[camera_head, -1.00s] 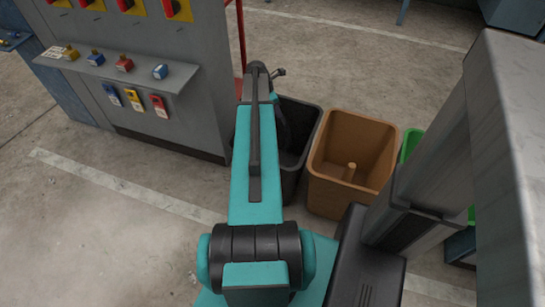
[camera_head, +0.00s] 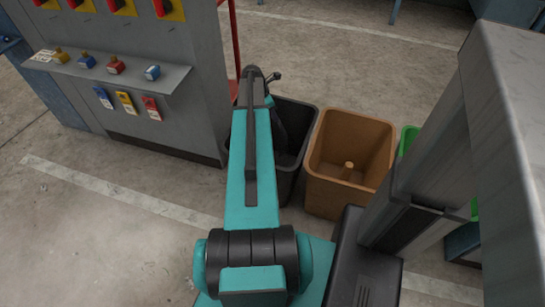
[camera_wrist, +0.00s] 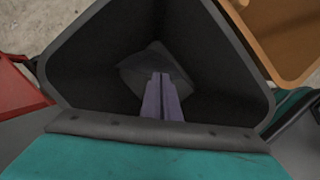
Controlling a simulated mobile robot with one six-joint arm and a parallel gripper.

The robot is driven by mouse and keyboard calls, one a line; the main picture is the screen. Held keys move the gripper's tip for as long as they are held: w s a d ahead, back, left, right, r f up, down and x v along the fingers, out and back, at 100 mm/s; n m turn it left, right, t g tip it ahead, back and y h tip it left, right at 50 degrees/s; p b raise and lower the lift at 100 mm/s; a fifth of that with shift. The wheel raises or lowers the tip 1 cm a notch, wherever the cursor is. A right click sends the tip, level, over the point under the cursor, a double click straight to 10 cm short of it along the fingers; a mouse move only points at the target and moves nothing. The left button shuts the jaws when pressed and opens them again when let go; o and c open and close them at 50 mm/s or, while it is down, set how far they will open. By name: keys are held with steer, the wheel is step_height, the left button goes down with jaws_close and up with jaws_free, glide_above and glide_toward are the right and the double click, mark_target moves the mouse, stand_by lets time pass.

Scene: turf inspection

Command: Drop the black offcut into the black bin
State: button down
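The black bin (camera_head: 290,180) stands beyond my arm, left of the brown bin. In the wrist view its dark walls (camera_wrist: 85,75) surround my gripper (camera_wrist: 161,77). My gripper's two pale purple fingers point down towards the bin's inside and lie close together, with only a narrow dark gap between them. In the head view my gripper is hidden behind my arm.
The brown bin (camera_head: 315,185) stands close on the right with a brown cylindrical piece (camera_head: 347,170) inside. A green bin (camera_head: 408,141) is partly hidden farther right. A grey cabinet (camera_head: 190,90) with a shelf stands left. Open concrete floor lies front left.

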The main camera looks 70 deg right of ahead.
steer(key=shift+f+b, duration=1.85)
steer(key=shift+f, duration=0.35)
steer(key=c, duration=0.6)
jaws_free()
steer(key=shift+c, duration=0.2)
steer(key=shift+r, duration=0.1)
steer(key=shift+t+y, duration=0.7)
steer(key=shift+t, duration=0.1)
steer(key=r+p, duration=0.3)
steer(key=p, duration=0.2)
steer(key=w+r+p, duration=0.1)
steer(key=r+p, duration=0.1)
steer(key=shift+a+r+p, duration=0.3)
steer(key=shift+a+r, duration=0.05)
steer(key=shift+a, duration=0.05)
steer(key=shift+r, duration=0.1)
